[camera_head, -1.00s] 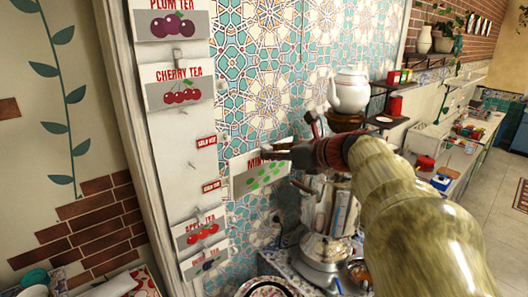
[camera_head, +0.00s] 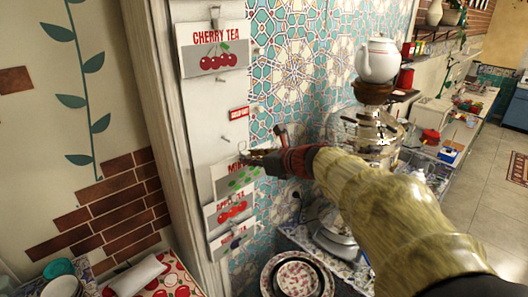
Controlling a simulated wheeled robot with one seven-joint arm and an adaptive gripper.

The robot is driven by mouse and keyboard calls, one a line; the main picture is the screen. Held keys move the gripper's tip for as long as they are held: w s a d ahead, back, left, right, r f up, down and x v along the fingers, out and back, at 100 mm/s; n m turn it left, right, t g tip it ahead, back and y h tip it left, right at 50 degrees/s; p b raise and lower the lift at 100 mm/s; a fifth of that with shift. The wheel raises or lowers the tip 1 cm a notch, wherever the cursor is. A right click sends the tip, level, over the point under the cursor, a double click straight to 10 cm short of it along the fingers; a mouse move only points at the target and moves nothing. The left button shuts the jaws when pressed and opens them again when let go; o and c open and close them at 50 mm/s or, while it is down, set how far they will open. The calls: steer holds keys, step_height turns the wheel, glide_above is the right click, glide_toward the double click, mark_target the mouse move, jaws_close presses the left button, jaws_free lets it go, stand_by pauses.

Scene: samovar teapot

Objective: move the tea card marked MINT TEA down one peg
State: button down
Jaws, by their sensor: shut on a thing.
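The mint tea card (camera_head: 232,184), white and grey with green leaves, is at the lower part of the white peg board (camera_head: 196,120). Its lettering is partly hidden by my gripper (camera_head: 250,156), which is shut on the card's top edge. The card's lower edge meets or overlaps the top of the apple tea card (camera_head: 230,210). I cannot tell whether it touches the board or hangs on a peg. A bare peg (camera_head: 227,140) shows above it, under a small red tag (camera_head: 239,113).
The cherry tea card (camera_head: 213,60) hangs higher up. Another card (camera_head: 232,241) hangs at the bottom. A samovar (camera_head: 366,135) with a white teapot (camera_head: 377,59) on top stands right of the board, behind my arm. Plates (camera_head: 297,280) lie below.

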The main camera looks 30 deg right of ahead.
steer(key=r+x, duration=0.1)
steer(key=x, duration=0.7)
steer(key=shift+w+a+r+b, duration=0.3)
steer(key=shift+w+a, duration=0.05)
steer(key=shift+w, duration=0.25)
stand_by(0.5)
stand_by(0.6)
steer(key=c, duration=1.6)
jaws_free()
